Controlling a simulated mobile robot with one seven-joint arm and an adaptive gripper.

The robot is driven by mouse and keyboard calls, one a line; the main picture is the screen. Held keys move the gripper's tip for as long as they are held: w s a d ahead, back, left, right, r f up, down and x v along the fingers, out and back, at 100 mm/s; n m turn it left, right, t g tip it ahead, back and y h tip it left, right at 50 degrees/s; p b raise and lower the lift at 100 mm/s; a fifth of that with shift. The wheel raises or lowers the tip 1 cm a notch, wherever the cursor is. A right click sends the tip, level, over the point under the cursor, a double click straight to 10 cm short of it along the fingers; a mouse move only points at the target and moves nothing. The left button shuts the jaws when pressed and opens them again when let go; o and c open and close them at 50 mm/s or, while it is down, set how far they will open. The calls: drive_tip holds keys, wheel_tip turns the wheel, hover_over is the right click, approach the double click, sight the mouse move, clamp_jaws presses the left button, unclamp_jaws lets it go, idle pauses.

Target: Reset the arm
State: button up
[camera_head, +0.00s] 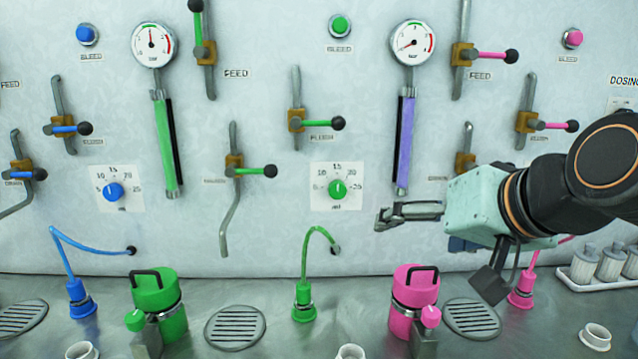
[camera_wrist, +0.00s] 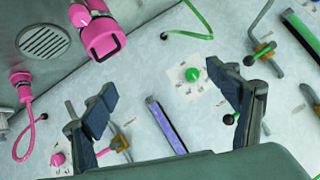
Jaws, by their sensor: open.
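My gripper (camera_head: 392,217) is at the right of the head view, in front of the panel. It points left and is above the pink canister (camera_head: 413,290). In the wrist view my gripper (camera_wrist: 168,104) has its two dark fingers wide apart, with nothing between them. The panel's purple tube (camera_wrist: 166,125) shows between the fingers, beyond them. The green dial (camera_wrist: 192,74) shows just left of the right finger. My gripper looks clear of the panel, but the exact gap cannot be told.
The panel carries green lever valves (camera_head: 255,171), blue ones (camera_head: 70,129) and gauges (camera_head: 152,44). On the counter stand a green canister (camera_head: 158,300), blue (camera_head: 79,298), green (camera_head: 303,301) and pink hose fittings (camera_head: 523,289), and a vial rack (camera_head: 590,285). Drain grates (camera_head: 235,326) lie between them.

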drive_tip(key=s+a+f+n+g+h+p, duration=0.1)
drive_tip(key=s+f+g+h, duration=0.1)
drive_tip(key=s+f, duration=0.5)
drive_tip(key=s+f+g+h, duration=0.2)
drive_tip(key=s+f+g, duration=0.15)
drive_tip(key=f, duration=0.55)
wheel_tip(320, 180, up, 20)
drive_tip(key=p, duration=1.9)
drive_tip(key=shift+s+a+f+t+y, duration=0.2)
drive_tip(key=shift+s+t+y, duration=0.1)
drive_tip(key=shift+t, duration=0.15)
drive_tip(key=shift+c, duration=0.3)
